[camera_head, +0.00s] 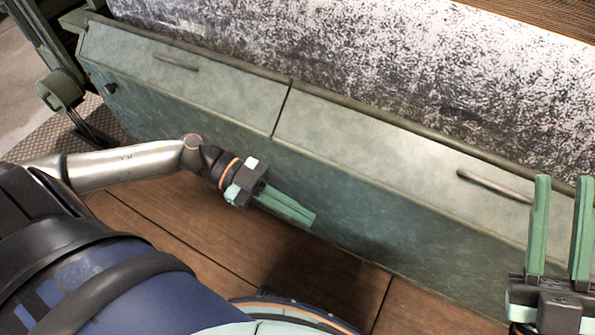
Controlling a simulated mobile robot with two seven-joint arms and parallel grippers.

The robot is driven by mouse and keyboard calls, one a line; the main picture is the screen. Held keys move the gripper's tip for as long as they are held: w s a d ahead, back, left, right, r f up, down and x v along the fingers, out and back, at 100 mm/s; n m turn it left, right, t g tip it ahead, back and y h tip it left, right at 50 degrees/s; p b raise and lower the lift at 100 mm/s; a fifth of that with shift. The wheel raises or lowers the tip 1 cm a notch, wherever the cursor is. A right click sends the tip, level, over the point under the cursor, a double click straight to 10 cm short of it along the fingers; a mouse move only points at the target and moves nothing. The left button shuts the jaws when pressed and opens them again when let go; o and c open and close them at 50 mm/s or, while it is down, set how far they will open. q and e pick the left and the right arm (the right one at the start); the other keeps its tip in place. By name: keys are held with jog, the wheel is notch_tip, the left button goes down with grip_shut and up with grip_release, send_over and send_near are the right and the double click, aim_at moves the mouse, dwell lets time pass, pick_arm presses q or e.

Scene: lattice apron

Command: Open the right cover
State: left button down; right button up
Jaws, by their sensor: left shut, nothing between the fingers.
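The right cover (390,160) is a pale green metal panel on the long green box, and it lies closed. Its bar handle (492,186) sits towards the panel's right end. My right gripper (563,190) is at the right edge of the view, with its two green fingers spread apart and empty. Its left finger overlaps the handle's right end in the picture; I cannot tell whether they touch. My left gripper (306,217) is shut and empty, in front of the box's front face below the right cover's left part.
The left cover (190,84) is also closed, with its own handle (175,62). A narrow dark gap separates the covers. A large speckled grey-white surface (400,60) rises behind the box. Brown plank flooring (180,230) lies in front.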

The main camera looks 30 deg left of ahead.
dwell(0.8)
